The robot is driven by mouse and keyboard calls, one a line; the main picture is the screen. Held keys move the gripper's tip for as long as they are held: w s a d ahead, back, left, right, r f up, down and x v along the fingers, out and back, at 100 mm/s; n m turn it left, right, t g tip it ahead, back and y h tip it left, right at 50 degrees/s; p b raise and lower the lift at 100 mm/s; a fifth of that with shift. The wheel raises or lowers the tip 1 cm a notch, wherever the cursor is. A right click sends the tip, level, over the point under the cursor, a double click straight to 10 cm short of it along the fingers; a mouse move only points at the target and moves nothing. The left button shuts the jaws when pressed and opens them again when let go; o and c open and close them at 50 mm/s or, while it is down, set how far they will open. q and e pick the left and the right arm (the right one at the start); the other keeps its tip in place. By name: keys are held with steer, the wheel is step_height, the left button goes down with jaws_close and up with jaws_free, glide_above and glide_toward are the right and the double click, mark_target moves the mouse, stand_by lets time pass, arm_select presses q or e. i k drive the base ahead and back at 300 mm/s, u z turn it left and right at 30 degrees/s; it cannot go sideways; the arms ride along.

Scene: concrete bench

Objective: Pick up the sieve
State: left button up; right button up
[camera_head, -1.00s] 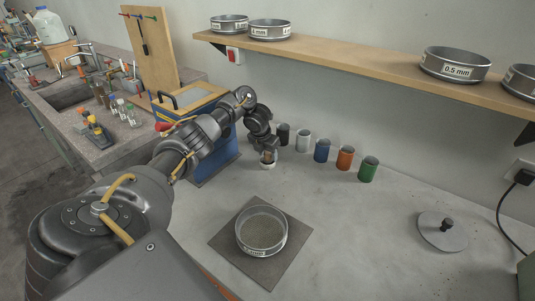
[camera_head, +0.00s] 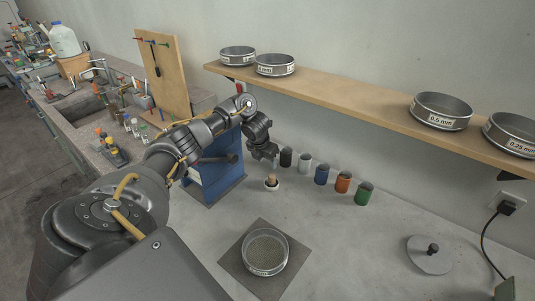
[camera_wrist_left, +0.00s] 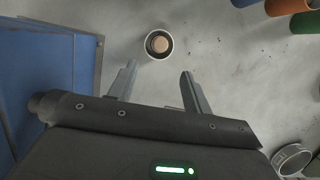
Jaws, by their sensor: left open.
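A round metal sieve (camera_head: 265,252) with a label on its rim rests on a dark square mat (camera_head: 236,258) on the bench. Part of it also shows at the lower right of the left wrist view (camera_wrist_left: 291,159). My left gripper (camera_head: 271,163) is up by the blue box, behind the sieve and well apart from it. In the left wrist view its two fingers (camera_wrist_left: 158,84) are spread with nothing between them. A small white cup with a wooden-looking piece in it (camera_wrist_left: 158,44) lies just beyond the fingertips. My right gripper is not in view.
Several coloured cylinders, among them a green one (camera_head: 364,193), stand along the wall. A blue box (camera_head: 217,172) is beside my left arm. A shelf (camera_head: 350,107) carries more sieves, such as the 0.5 mm one (camera_head: 441,110). A lid with a knob (camera_head: 430,256) lies right; bench between is clear.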

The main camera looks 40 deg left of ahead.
mark_target(265, 251)
steer(key=k, duration=1.5)
